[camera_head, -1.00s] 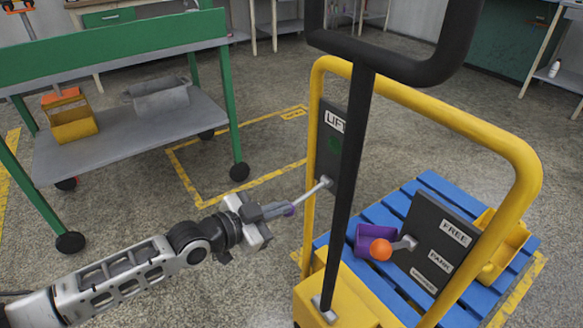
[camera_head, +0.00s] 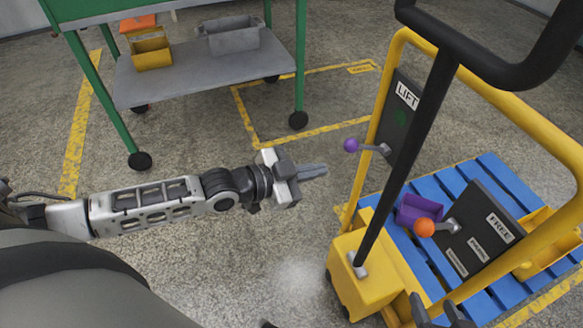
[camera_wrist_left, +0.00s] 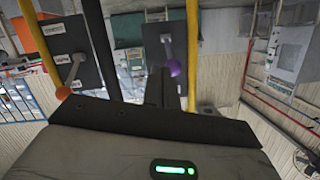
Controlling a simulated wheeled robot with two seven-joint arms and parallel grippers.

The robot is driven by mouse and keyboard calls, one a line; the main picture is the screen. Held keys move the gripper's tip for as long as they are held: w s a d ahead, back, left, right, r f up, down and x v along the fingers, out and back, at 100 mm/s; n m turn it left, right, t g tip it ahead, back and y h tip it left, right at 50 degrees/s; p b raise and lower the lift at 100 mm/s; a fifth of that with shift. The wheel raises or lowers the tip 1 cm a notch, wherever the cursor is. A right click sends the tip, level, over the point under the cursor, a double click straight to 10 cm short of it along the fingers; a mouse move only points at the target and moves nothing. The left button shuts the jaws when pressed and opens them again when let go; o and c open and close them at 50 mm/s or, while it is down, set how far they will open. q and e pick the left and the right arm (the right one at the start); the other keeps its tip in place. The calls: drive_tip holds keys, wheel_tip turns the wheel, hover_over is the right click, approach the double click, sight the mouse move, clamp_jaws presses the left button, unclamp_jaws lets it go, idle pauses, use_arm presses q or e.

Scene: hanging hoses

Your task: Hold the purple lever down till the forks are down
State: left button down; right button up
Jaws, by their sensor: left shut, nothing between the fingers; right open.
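The purple lever (camera_head: 351,145) juts to the left from the panel marked LIFT (camera_head: 403,115) on the yellow pallet truck, close to level. My left gripper (camera_head: 325,170) is shut and empty, below and to the left of the purple knob and apart from it. In the left wrist view the purple knob (camera_wrist_left: 173,67) shows just past the fingers. My right gripper (camera_head: 435,302) shows only its dark fingers at the bottom edge, open, beside the truck's yellow body. The forks are hidden under the blue pallet (camera_head: 395,205).
An orange-knobbed lever (camera_head: 425,228) sits on the FREE panel (camera_head: 480,240), in front of a purple bin (camera_head: 405,213). The black handle (camera_head: 430,120) and yellow frame (camera_head: 480,75) rise close by. A green cart (camera_head: 190,75) stands at back left. The floor between is clear.

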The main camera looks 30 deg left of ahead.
use_arm(q)
drive_tip(key=v, duration=0.5)
drive_tip(key=shift+f+p, duration=0.3)
drive_tip(key=shift+f, duration=0.1)
